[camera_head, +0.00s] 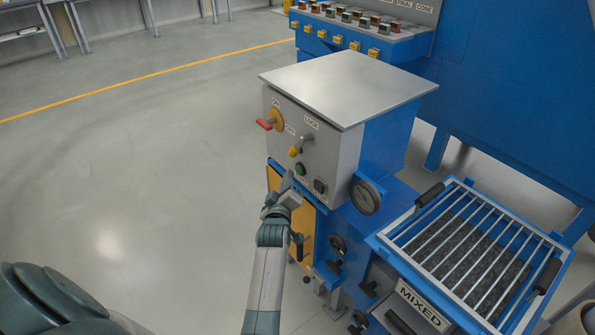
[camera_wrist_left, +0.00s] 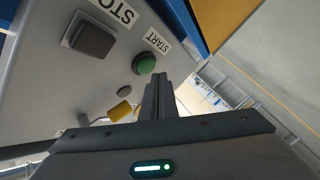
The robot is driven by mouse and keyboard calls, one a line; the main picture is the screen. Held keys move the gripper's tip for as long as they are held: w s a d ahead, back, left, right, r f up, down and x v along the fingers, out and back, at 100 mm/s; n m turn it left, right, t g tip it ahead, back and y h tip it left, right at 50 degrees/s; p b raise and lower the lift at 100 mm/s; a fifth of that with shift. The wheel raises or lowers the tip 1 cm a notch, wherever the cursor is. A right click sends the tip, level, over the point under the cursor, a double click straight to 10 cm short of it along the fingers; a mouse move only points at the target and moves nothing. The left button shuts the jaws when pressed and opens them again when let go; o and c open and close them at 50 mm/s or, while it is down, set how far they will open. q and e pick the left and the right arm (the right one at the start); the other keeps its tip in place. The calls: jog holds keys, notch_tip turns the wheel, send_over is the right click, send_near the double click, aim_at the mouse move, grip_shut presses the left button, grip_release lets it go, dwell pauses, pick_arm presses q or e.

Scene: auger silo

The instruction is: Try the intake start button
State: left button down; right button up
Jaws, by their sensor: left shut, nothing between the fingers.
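The green start button (camera_head: 300,168) sits on the front of a grey control box (camera_head: 338,133). In the left wrist view the green button (camera_wrist_left: 144,64) is beside a START label (camera_wrist_left: 157,41). My left gripper (camera_head: 287,180) is shut and empty, its fingertips close in front of the panel just below the button in the head view. In the wrist view the closed fingertips (camera_wrist_left: 160,80) point at the panel near the button's edge; I cannot tell whether they touch. My right gripper is not in view.
A dark square stop button (camera_head: 320,186), a yellow lock lever (camera_head: 296,150) and a red-handled yellow switch (camera_head: 270,120) are on the same panel. A handwheel (camera_head: 366,197) and a barred MIXED hopper (camera_head: 472,255) stand to the right. Open floor (camera_head: 150,150) lies left.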

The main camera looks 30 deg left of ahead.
pick_arm(q)
jog(key=shift+w, duration=0.15)
jog(key=shift+w+d, duration=0.15)
jog(key=shift+w, duration=0.1)
jog(key=shift+w, duration=0.1)
dwell(0.8)
jog(key=shift+w+d, duration=0.2)
jog(key=shift+w, duration=0.15)
dwell(0.4)
dwell(0.5)
jog(key=shift+s, duration=0.15)
jog(key=shift+s+a+p, duration=0.35)
jog(key=shift+s+p, duration=0.25)
jog(key=shift+s, duration=0.1)
jog(key=shift+s, duration=0.1)
